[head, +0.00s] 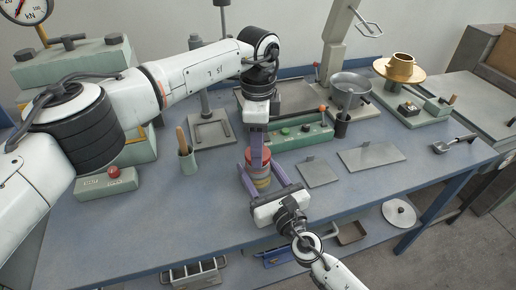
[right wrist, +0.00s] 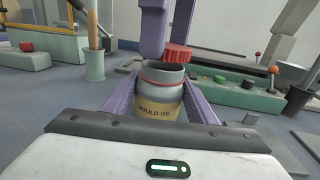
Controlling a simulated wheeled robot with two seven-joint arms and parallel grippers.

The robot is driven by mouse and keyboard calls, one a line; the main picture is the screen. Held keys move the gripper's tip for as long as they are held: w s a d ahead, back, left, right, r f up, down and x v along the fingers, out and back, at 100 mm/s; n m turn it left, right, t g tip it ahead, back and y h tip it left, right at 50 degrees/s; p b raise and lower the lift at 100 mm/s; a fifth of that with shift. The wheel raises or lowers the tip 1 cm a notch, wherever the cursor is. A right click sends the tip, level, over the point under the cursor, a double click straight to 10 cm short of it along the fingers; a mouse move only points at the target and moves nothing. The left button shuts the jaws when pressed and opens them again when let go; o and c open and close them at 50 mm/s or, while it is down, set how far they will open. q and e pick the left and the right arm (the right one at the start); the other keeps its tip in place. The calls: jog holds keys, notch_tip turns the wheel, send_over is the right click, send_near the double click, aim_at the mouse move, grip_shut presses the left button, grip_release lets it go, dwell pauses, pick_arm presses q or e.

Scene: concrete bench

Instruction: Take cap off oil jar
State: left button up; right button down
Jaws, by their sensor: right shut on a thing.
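The oil jar (right wrist: 160,97) is grey with a tan "MOULD OIL" label and a red ring at its neck. It stands upright on the bench, and its dark open mouth shows in the right wrist view. My right gripper (head: 266,181) is shut on the jar's body, one purple finger on each side. The red ribbed cap (right wrist: 178,53) is off the mouth, above and behind its rim. My left gripper (head: 257,155) reaches down from above with the cap between its purple fingers; it also shows in the right wrist view (right wrist: 168,50). In the head view it partly covers the cap (head: 259,166).
A green cup with a wooden handle (head: 188,161) stands left of the jar. A green control box (head: 300,132) lies behind it. Flat grey plates (head: 318,172) lie to the right. A metal bowl (head: 350,88) stands farther back. The front-left bench is clear.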

pick_arm(q)
jog(key=shift+r, duration=0.15)
jog(key=shift+r, duration=2)
pick_arm(e)
jog(key=c, duration=0.7)
grip_release()
jog(key=shift+o, duration=0.2)
